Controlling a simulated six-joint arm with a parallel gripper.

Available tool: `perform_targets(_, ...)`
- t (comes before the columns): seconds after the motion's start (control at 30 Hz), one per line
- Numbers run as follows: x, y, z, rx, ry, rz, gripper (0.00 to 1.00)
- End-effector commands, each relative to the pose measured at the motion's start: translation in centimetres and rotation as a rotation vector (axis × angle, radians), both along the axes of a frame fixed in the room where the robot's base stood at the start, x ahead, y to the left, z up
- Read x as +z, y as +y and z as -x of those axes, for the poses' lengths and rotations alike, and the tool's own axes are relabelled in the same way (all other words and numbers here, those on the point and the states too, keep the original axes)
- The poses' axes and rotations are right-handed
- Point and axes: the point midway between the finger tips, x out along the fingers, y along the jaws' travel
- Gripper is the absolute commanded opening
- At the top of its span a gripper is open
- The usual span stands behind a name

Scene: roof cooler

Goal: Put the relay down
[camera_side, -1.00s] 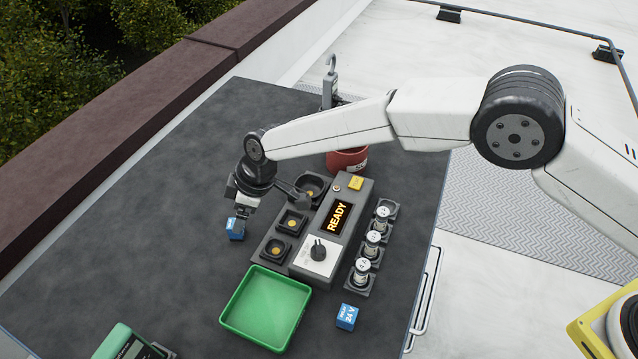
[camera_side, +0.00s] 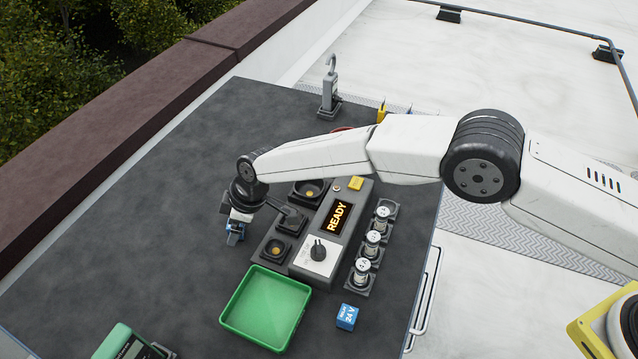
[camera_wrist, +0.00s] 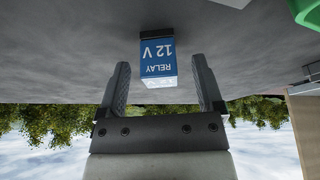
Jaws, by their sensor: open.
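A blue relay (camera_side: 234,238) stands on the dark mat (camera_side: 150,240), left of the tester. In the wrist view the relay (camera_wrist: 158,60) shows a blue face with "RELAY 12 V", upside down in the picture, and a pale end. My gripper (camera_side: 236,226) is at the relay, and its fingers partly hide it in the side view. In the wrist view my gripper (camera_wrist: 162,85) is open, with one finger on each side of the relay and a gap on both sides.
The grey tester (camera_side: 337,217) reads READY, with square sockets (camera_side: 277,249) beside it. A green tray (camera_side: 266,308) and a second blue relay marked 24 V (camera_side: 347,316) lie in front. Several silver parts (camera_side: 372,241) stand at right.

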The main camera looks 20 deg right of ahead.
Motion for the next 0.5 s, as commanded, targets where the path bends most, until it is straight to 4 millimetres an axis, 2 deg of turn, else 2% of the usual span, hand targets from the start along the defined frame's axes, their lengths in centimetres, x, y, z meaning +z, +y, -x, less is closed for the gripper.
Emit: perform_targets(0.5, -0.06, 0.03, 0.01, 0.000, 0.000, 0.000, 0.85)
